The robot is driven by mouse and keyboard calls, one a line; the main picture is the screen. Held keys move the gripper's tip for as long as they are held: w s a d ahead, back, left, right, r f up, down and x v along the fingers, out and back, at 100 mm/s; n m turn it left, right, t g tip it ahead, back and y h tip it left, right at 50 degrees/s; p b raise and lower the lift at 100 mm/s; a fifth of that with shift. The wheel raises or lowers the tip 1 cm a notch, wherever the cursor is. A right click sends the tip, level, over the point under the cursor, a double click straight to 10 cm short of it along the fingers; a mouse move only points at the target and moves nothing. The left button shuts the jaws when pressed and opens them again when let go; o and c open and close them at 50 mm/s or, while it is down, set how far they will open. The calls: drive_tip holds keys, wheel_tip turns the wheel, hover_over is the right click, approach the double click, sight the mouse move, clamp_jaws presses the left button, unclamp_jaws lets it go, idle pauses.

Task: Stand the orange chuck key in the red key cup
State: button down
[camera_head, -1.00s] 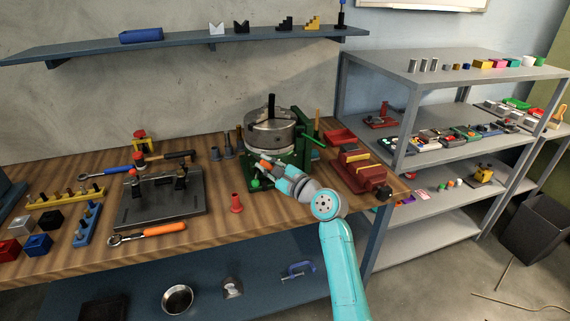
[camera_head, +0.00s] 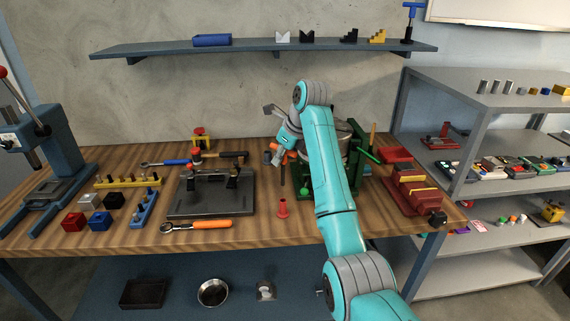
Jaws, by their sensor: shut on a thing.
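The orange chuck key (camera_head: 290,154) is in my gripper (camera_head: 281,149), its orange bar showing at the jaws. A dark shaft that looks like part of it hangs down below. My gripper is shut on the key, above the bench. The red key cup (camera_head: 282,209) stands upright on the bench, below the hanging shaft and apart from it. The cup's inside is too small to make out. My forearm hides part of the green-based chuck fixture (camera_head: 305,182) behind it.
A dark fixture plate (camera_head: 210,205) and an orange-handled ratchet (camera_head: 197,225) lie left of the cup. A red vise (camera_head: 412,190) stands at the right. Dark upright pieces (camera_head: 268,157) stand behind near the gripper. Bare wood surrounds the cup.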

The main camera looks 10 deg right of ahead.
drive_tip(key=shift+s+a+r+m+g, duration=0.1)
drive_tip(key=shift+s+r+m+g, duration=0.15)
drive_tip(key=shift+r, duration=0.2)
drive_tip(key=shift+s+a+r+m+g, duration=0.15)
drive_tip(key=shift+s+r+m, duration=0.1)
drive_tip(key=shift+r, duration=0.2)
drive_tip(key=shift+d+f, duration=0.1)
drive_tip(key=shift+f, duration=2.25)
drive_tip(key=shift+f, duration=3.3)
idle(1.5)
